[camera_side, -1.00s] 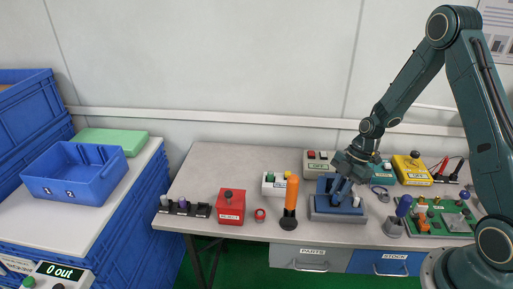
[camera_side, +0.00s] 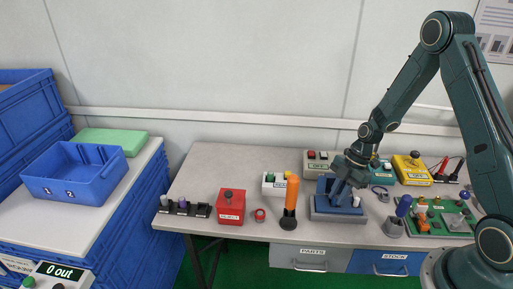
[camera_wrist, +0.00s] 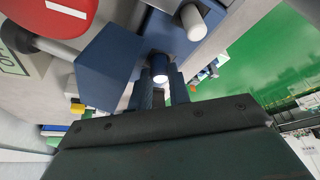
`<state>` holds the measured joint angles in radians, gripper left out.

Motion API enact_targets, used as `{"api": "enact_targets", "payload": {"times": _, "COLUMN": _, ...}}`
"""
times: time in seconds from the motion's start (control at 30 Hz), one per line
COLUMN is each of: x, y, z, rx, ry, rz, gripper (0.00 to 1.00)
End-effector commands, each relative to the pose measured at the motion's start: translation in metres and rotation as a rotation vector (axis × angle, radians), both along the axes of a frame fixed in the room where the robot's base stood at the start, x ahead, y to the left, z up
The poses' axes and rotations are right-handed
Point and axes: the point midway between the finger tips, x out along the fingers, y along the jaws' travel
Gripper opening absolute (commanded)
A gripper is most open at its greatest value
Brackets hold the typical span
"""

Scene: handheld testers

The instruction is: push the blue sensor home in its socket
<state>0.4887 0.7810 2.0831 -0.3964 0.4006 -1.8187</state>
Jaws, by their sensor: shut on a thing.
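My gripper (camera_side: 341,190) is low over the blue and grey fixture (camera_side: 321,210) on the bench. In the wrist view, its two fingers (camera_wrist: 159,92) close on the sides of the blue sensor (camera_wrist: 158,60), a short cylinder with a pale, bright end. The blue fixture (camera_wrist: 110,65) is right behind the sensor in that view. The socket is hidden, so I cannot tell how deep the sensor sits. A white peg (camera_wrist: 193,22) stands on the fixture beside it. The sensor itself is hidden by my gripper in the side view.
An orange-handled tool (camera_side: 290,200) stands left of the fixture, near a red box (camera_side: 231,207). A cup with a purple-handled tool (camera_side: 394,228) and a green board (camera_side: 440,218) are to the right. Tester boxes (camera_side: 318,162) line the back. Bench between the red box and black rack (camera_side: 183,208) is narrow.

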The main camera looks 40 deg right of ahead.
Motion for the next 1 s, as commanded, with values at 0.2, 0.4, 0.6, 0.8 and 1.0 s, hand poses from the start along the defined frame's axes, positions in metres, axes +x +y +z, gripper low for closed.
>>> {"api": "enact_targets", "payload": {"times": 0.2, "x": 0.000, "y": 0.000, "z": -0.002, "rx": 0.000, "ry": 0.000, "rz": 0.000, "gripper": 0.00}}
{"api": "enact_targets", "payload": {"times": 0.4, "x": 0.000, "y": 0.000, "z": -0.002, "rx": 0.000, "ry": 0.000, "rz": 0.000, "gripper": 0.38}}
{"api": "enact_targets", "payload": {"times": 0.6, "x": 0.000, "y": 0.000, "z": -0.002, "rx": 0.000, "ry": -0.001, "rz": 0.000, "gripper": 0.44}}
{"api": "enact_targets", "payload": {"times": 0.8, "x": 0.001, "y": -0.001, "z": 0.001, "rx": -0.001, "ry": -0.003, "rz": 0.000, "gripper": 0.44}}
{"api": "enact_targets", "payload": {"times": 1.0, "x": 0.001, "y": -0.007, "z": 0.012, "rx": -0.003, "ry": -0.005, "rz": -0.002, "gripper": 0.44}}
